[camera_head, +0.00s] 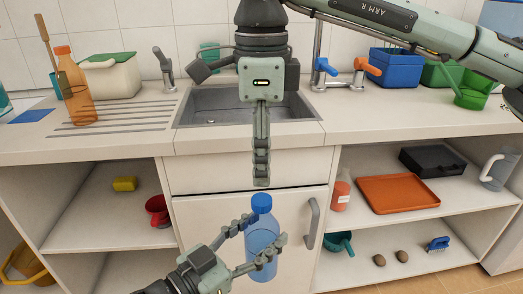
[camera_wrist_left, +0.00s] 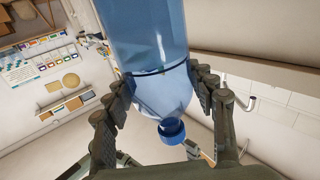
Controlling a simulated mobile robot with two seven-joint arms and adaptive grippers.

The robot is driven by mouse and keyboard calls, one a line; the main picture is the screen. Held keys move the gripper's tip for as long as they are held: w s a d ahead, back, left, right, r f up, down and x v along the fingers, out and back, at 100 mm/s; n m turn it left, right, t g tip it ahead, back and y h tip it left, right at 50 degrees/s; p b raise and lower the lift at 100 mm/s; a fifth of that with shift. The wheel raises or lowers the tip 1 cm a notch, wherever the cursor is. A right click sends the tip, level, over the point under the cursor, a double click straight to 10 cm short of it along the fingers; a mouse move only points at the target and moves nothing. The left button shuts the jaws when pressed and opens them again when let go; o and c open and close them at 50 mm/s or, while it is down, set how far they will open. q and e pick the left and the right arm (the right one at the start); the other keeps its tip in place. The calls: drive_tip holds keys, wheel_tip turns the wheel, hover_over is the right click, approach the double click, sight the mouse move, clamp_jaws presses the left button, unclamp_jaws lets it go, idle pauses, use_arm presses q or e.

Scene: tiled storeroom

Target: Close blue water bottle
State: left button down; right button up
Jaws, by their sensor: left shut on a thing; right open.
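The blue water bottle (camera_head: 263,234) stands nearly upright in front of the cabinet door below the sink. Its darker blue cap (camera_head: 262,202) is at the top, and the cap also shows in the left wrist view (camera_wrist_left: 171,130). I cannot tell whether the cap is seated fully. My left gripper (camera_head: 254,245) is shut around the bottle's body, with a finger on each side. It also shows in the left wrist view (camera_wrist_left: 160,85). My right gripper (camera_head: 261,182) points straight down, open and empty, with its fingertips just above the cap; its fingers are seen edge-on.
The counter edge and closed cabinet door (camera_head: 215,215) with a grey handle (camera_head: 311,224) are behind the bottle. The sink (camera_head: 220,105) is above. An orange bottle (camera_head: 74,90) stands on the counter. Shelves hold a red bottle (camera_head: 340,192) and an orange tray (camera_head: 397,193).

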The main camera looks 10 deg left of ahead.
sight(262, 199)
drive_tip(key=n, duration=0.5)
drive_tip(key=shift+r, duration=0.2)
drive_tip(key=n, duration=0.5)
drive_tip(key=shift+r+n, duration=0.15)
drive_tip(key=shift+n, duration=0.15)
drive_tip(key=shift+f, duration=4)
